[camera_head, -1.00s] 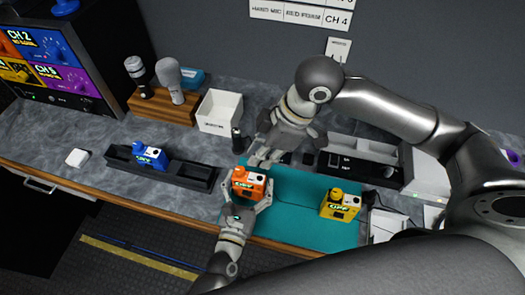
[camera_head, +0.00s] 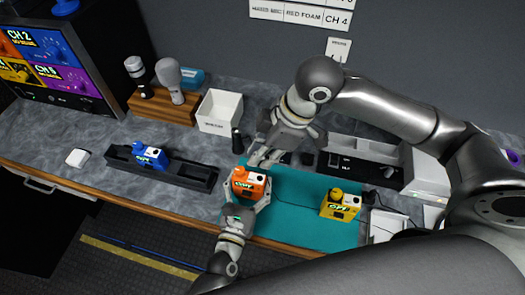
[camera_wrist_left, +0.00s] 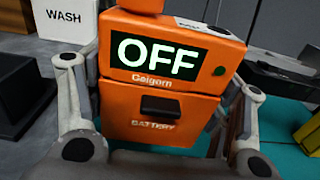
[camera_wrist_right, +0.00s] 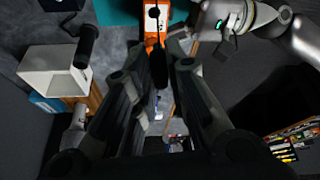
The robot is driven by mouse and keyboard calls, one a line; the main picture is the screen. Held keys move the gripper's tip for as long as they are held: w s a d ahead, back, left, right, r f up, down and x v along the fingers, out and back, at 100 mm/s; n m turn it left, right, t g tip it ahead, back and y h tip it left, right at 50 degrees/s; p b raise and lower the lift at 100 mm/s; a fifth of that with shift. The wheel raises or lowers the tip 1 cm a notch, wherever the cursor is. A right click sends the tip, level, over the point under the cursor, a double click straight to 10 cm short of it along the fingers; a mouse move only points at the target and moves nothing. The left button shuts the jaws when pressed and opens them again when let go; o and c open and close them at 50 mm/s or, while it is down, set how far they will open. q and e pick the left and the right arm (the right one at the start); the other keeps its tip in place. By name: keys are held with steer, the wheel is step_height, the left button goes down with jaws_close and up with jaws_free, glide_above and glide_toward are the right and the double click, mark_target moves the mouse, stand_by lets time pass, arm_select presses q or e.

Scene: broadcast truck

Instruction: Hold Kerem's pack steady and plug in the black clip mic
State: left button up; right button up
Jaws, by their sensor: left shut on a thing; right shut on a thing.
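The orange pack (camera_head: 249,184), its screen reading OFF, stands upright at the left end of the teal mat. My left gripper (camera_head: 247,198) is shut on its sides; the pack (camera_wrist_left: 160,75) fills the left wrist view. My right gripper (camera_head: 259,160) is just behind the pack, pointing down. In the right wrist view a small black piece (camera_wrist_right: 158,68), seemingly the clip mic, sits between its fingers, by the pack's top (camera_wrist_right: 153,35). Whether it touches the socket I cannot tell.
A yellow pack (camera_head: 340,205) stands on the right of the mat (camera_head: 300,225). A blue pack (camera_head: 150,157) sits in a black tray (camera_head: 190,177) on the left. A white bin (camera_head: 218,112) and a wooden mic stand (camera_head: 160,106) are behind.

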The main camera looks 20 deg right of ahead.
arm_select(q)
steer(key=shift+c, duration=1.2)
arm_select(e)
steer(key=shift+f, duration=0.15)
glide_above(256, 178)
steer(key=d, duration=0.2)
steer(key=shift+s+a+f, duration=0.15)
steer(key=shift+f, duration=1.05)
steer(key=shift+s+a+f, duration=0.1)
steer(key=shift+s+f, duration=0.05)
steer(key=shift+f, duration=1.05)
steer(key=shift+f, duration=1.1)
steer(key=o, duration=0.9)
steer(key=shift+c, duration=0.2)
